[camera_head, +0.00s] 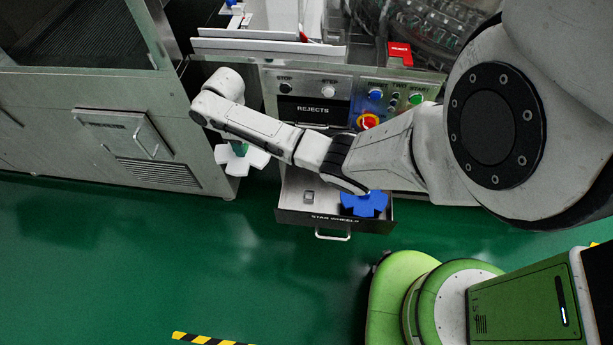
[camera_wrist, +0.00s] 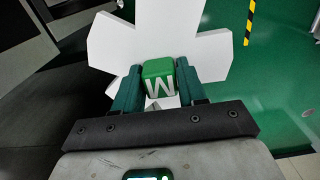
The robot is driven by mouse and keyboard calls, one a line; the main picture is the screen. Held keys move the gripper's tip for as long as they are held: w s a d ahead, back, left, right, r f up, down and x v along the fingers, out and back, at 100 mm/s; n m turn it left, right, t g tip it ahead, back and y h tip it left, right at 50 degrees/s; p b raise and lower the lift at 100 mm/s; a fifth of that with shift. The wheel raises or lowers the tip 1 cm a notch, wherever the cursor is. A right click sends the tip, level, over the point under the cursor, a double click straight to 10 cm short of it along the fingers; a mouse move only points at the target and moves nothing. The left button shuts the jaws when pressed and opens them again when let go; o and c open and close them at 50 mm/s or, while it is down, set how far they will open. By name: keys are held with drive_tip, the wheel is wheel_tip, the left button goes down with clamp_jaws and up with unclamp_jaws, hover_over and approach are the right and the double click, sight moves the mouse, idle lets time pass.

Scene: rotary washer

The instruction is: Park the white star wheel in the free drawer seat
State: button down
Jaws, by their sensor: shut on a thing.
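The white star wheel (camera_head: 233,160) hangs below my gripper (camera_head: 239,147), over the green floor and left of the open drawer. It also fills the upper middle of the wrist view (camera_wrist: 110,42), with several broad arms. My gripper (camera_wrist: 160,85) is shut on its green hub (camera_wrist: 158,69), which is marked with a letter. The open drawer (camera_head: 290,216), labelled STAR WHEELS, holds a blue star wheel (camera_head: 364,204) at its right. A small grey seat post (camera_head: 309,196) stands bare at the drawer's left. My arm hides part of the drawer's back.
Above the drawer is a control panel (camera_head: 345,86) with buttons and a red-and-yellow stop knob (camera_head: 368,121). A grey cabinet (camera_head: 60,130) stands at the left. The floor in front of the drawer is clear.

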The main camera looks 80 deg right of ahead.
drive_tip(key=s+d+f+b, duration=0.1)
drive_tip(key=s+f, duration=0.6)
drive_tip(key=s, duration=0.3)
drive_tip(key=s+d+f+b, duration=0.1)
drive_tip(key=s+f+b, duration=0.1)
drive_tip(key=s+f, duration=0.65)
drive_tip(key=shift+s+f+b, duration=0.15)
drive_tip(key=shift+f+b, duration=0.8)
drive_tip(key=shift+b, duration=0.1)
drive_tip(key=shift+s+f+b, duration=0.2)
drive_tip(key=shift+f+b, duration=0.75)
drive_tip(key=shift+b, duration=0.1)
drive_tip(key=shift+s+f+b, duration=0.15)
drive_tip(key=shift+f+b, duration=0.8)
drive_tip(key=shift+b, duration=0.1)
drive_tip(key=shift+f, duration=0.1)
drive_tip(key=shift+w, duration=0.1)
drive_tip(key=c, duration=0.5)
unclamp_jaws()
drive_tip(key=shift+f, duration=0.1)
drive_tip(key=shift+c, duration=0.2)
wheel_tip(320, 180, up, 11)
drive_tip(key=p, duration=0.2)
